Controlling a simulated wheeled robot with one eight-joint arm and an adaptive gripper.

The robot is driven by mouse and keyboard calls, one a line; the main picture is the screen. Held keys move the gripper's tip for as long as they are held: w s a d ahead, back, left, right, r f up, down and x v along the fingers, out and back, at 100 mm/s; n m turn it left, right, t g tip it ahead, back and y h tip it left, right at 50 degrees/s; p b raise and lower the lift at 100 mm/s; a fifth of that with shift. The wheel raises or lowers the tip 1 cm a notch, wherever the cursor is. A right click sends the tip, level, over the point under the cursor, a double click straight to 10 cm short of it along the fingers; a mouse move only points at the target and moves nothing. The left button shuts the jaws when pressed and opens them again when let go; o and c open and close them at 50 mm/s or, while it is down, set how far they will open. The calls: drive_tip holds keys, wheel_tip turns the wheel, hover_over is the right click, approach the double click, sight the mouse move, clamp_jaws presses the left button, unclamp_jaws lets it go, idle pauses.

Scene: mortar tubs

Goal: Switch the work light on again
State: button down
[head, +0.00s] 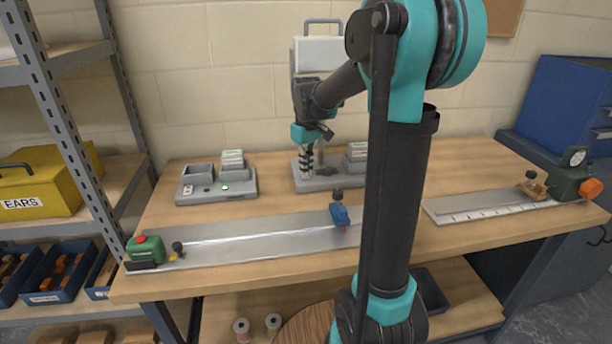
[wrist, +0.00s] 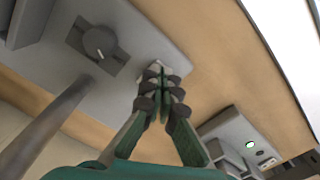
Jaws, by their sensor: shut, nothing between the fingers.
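The work light (head: 322,54) looks to be the pale box-shaped head with a carrying handle, on a post above a grey base at the back of the bench. My arm partly covers it, and I cannot tell whether it is lit. In the wrist view a dark round knob (wrist: 97,42) with a pale pointer mark sits on a dark plate on the grey base (wrist: 140,38). The post (wrist: 45,130) rises beside it. My gripper (head: 306,177) is shut and empty, pointing down at the base. In the wrist view its fingertips (wrist: 157,70) are apart from the knob, to its right.
A grey box (head: 216,184) with a small lit green lamp stands left of the base. A long metal rail (head: 265,236) with a blue slider (head: 340,214) lies in front. A second rail (head: 485,206) lies right. Shelving (head: 45,100) bounds the left.

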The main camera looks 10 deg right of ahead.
drive_tip(key=shift+f, duration=0.35)
drive_tip(key=shift+r, duration=3.5)
